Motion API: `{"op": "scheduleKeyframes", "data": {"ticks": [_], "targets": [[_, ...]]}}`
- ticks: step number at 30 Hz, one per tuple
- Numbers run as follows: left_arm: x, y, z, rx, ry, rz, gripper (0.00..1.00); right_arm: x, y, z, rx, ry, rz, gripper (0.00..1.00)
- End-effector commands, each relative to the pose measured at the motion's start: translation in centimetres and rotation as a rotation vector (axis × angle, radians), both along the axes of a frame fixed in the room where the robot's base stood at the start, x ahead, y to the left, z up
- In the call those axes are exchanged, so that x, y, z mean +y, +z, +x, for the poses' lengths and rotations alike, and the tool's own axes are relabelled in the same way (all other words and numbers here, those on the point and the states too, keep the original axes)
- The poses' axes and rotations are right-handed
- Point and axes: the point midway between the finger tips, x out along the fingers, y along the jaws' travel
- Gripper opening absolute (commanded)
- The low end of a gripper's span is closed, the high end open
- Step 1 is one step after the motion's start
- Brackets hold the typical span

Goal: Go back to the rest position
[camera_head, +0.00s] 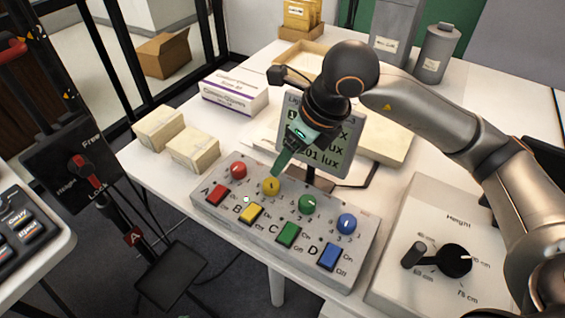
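My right arm comes in from the right and reaches over the table. Its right gripper (278,172) points down at the yellow knob (271,186) on the grey control box (362,238). The fingertips are at or just above the knob; I cannot tell whether they touch it. The fingers are seen nearly edge-on, so their opening does not show. The box also has a red knob (238,170), a green knob (309,204), a blue knob (346,223) and coloured switches marked A to D. My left gripper is not in view.
A light meter screen (338,158) stands behind the box, partly hidden by my arm. A height panel (409,289) with a black dial is at right. Two cream boxes (193,149) and a white carton (236,92) lie at left.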

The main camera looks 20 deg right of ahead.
Motion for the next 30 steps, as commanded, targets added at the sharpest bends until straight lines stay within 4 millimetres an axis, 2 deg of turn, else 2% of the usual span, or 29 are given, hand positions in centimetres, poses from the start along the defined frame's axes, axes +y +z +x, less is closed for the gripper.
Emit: {"op": "scheduleKeyframes", "data": {"ticks": [4,20,23,26,28,30], "targets": [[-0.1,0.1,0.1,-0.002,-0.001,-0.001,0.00,-0.2,0.9,-0.3,-0.001,0.001,0.000,0.75],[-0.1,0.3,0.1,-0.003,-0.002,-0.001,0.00,-0.2,1.2,-0.4,0.000,0.000,0.000,0.75],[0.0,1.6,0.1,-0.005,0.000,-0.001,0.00,-0.2,2.6,-0.3,0.000,0.000,0.000,0.75],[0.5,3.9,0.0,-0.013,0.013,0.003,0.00,-0.2,5.2,-0.3,-0.001,0.000,0.001,0.75],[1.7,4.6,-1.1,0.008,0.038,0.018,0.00,-0.2,7.6,-0.3,-0.001,0.000,0.001,0.75],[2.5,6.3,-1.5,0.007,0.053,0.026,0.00,-0.2,9.9,-0.3,0.000,0.000,0.000,0.75]]}}
